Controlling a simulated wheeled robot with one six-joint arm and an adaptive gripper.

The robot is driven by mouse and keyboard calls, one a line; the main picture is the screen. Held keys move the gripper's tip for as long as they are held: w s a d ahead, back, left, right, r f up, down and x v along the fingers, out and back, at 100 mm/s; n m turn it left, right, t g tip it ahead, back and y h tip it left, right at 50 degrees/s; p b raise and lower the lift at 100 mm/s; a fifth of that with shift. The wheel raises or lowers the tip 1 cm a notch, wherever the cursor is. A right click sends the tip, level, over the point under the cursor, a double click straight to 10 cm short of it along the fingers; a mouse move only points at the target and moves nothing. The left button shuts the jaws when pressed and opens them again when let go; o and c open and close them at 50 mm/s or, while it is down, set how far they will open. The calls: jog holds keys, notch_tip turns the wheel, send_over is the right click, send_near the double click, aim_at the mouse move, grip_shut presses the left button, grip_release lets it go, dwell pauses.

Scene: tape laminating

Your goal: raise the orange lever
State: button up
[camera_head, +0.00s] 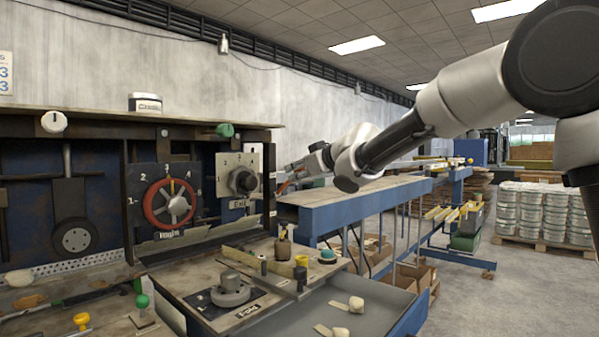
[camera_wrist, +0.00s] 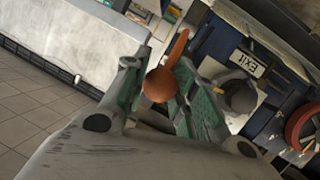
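The orange lever shows in the wrist view as a round knob (camera_wrist: 158,86) with a thin stem rising up and right from it. My gripper (camera_wrist: 163,76) has its two green-padded fingers on either side of the knob. The knob fills most of the gap between them, and I cannot tell whether both pads touch it. In the head view my gripper (camera_head: 291,177) is to the right of the dial panels, small and partly hidden by my arm. A bit of orange (camera_head: 284,187) shows beside it.
A grey knob plate marked EXIT (camera_head: 241,181) and a red handwheel (camera_head: 170,203) are left of my gripper. A blue-framed table (camera_head: 350,207) lies below and behind it. A control bench with several knobs (camera_head: 231,290) stands in front.

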jog(key=o, duration=0.5)
jog(key=shift+a+r, duration=0.1)
jog(key=shift+r, duration=0.15)
jog(key=shift+f, duration=0.1)
jog(key=v, duration=1.2)
